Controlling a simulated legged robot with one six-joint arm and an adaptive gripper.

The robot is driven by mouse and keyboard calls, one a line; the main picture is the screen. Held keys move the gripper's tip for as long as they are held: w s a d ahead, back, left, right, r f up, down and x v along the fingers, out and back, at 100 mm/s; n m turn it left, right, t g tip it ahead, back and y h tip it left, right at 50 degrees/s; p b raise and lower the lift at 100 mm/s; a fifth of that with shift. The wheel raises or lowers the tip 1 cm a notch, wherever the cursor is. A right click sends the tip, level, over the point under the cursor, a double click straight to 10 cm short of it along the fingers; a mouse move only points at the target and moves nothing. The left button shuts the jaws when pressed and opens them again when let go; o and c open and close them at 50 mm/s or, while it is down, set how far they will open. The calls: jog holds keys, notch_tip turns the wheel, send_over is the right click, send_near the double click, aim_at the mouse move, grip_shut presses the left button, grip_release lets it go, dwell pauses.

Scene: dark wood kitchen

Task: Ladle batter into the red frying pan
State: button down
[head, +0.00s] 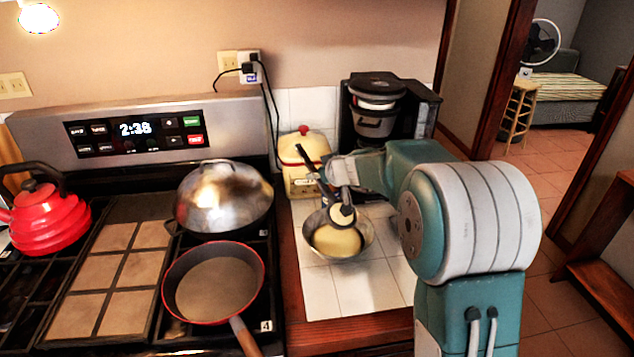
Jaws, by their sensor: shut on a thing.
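The red frying pan (216,283) sits on the front right of the stove. It has a red rim and a wooden handle pointing toward the front. A metal bowl (362,246) with pale yellow batter (336,241) stands on the white tiled counter, right of the pan. My gripper (340,205) is above the bowl and shut on a dark-handled ladle (312,163). The handle leans up and to the left. A round pale part, likely the ladle's cup, shows over the batter. My arm hides part of the bowl's far side, and the exact grip is small in view.
A domed metal wok lid (226,196) sits behind the pan, and a red kettle (42,215) is at far left. A yellow canister (303,165) and a coffee maker (385,112) stand behind the bowl. Front counter tiles (350,288) are clear.

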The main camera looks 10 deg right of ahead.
jog(key=shift+r, duration=0.35)
jog(key=shift+w+a+r+g+h, duration=0.15)
jog(key=shift+w+a+r+g, duration=0.05)
jog(key=shift+w+r+g, duration=0.2)
jog(key=shift+w+a+r+g+h, duration=0.15)
jog(key=shift+w+r+g, duration=0.15)
jog(key=shift+r, duration=0.15)
